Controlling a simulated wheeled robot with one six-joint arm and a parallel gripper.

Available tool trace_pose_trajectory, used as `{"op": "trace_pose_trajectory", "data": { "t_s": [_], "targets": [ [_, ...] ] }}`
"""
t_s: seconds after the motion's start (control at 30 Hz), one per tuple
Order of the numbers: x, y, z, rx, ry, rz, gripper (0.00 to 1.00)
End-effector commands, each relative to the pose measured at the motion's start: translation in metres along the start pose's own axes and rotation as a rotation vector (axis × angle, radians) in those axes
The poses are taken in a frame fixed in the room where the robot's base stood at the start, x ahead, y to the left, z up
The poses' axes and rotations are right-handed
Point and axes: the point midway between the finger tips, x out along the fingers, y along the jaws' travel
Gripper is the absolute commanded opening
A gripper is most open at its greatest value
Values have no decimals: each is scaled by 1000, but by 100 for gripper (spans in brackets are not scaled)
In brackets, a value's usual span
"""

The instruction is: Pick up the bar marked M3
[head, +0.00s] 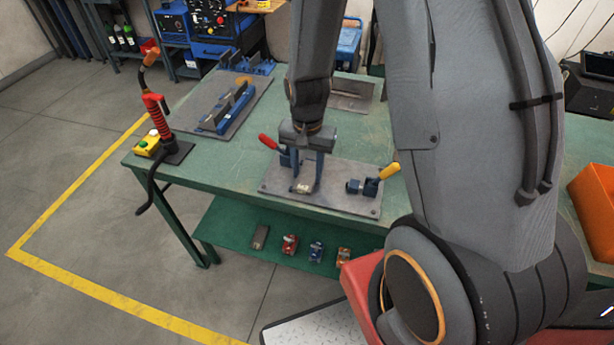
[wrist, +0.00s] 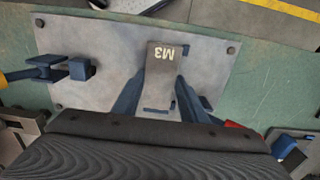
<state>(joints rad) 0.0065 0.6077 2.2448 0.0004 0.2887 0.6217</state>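The bar marked M3 (wrist: 165,68) is a short, flat grey piece with white lettering, which reads upside down in the wrist view. It appears over the grey fixture plate (wrist: 100,50) on the green bench. In the head view, only a small pale end of the bar (head: 302,188) shows. My gripper (head: 306,186) points down over the plate, one blue finger on each side of the bar. In the wrist view, the fingertips (wrist: 162,82) lie close along its edges. I cannot tell whether they touch it.
The plate carries a red-handled clamp (head: 268,141) and a yellow-handled clamp (head: 388,171), both close to my gripper. A second fixture plate (head: 250,95) lies farther back left. A torch stand (head: 172,150) is at the bench corner. Several small parts sit on the lower shelf (head: 225,232).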

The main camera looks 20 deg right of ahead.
Motion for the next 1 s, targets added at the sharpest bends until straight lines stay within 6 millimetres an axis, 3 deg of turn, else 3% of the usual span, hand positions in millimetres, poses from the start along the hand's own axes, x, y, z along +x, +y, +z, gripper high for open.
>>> {"op": "trace_pose_trajectory", "data": {
  "t_s": [0.03,0.1,0.57,0.77,1.0],
  "targets": [
    [0,0,0,0,0,0,27],
    [0,0,0,0,0,0,17],
    [-7,0,-1,0,2,-1,18],
    [-27,-1,-2,0,4,-3,18],
    [-70,-2,-2,0,6,-4,18]
  ]
}}
